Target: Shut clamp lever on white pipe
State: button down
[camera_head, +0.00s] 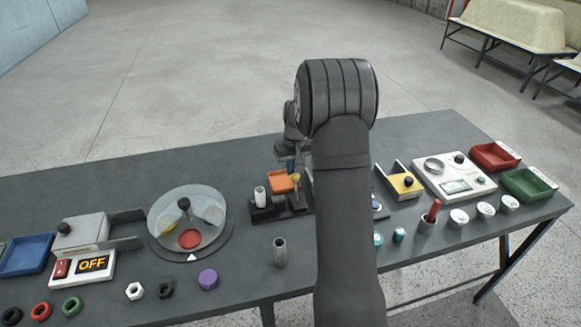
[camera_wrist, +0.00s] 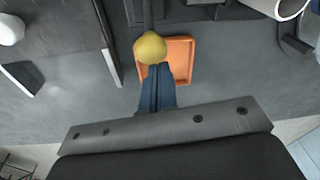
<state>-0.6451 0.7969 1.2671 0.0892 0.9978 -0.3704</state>
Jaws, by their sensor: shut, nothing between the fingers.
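The white pipe (camera_head: 260,194) stands in the black clamp (camera_head: 270,212) near the middle of the table. In the wrist view the pipe (camera_wrist: 278,6) shows at the top right edge. The clamp lever is a dark rod ending in a yellow ball knob (camera_wrist: 150,48), which also shows in the head view (camera_head: 296,178). My gripper (camera_wrist: 156,80) has its blue fingers shut and empty. The fingertips are right beside the knob in the wrist view; I cannot tell whether they touch it. In the head view my arm partly hides the gripper (camera_head: 291,164) and the clamp's right end.
A shallow orange tray (camera_wrist: 181,72) lies behind the knob in the wrist view. A grey tube (camera_head: 280,251) stands in front of the clamp. A round turntable (camera_head: 165,238) is to the left. A yellow block in a dark bracket (camera_head: 404,186) is to the right.

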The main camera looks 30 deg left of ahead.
jog(key=shift+s+d, duration=0.1)
jog(key=shift+s+d+r, duration=0.15)
jog(key=shift+r, duration=0.05)
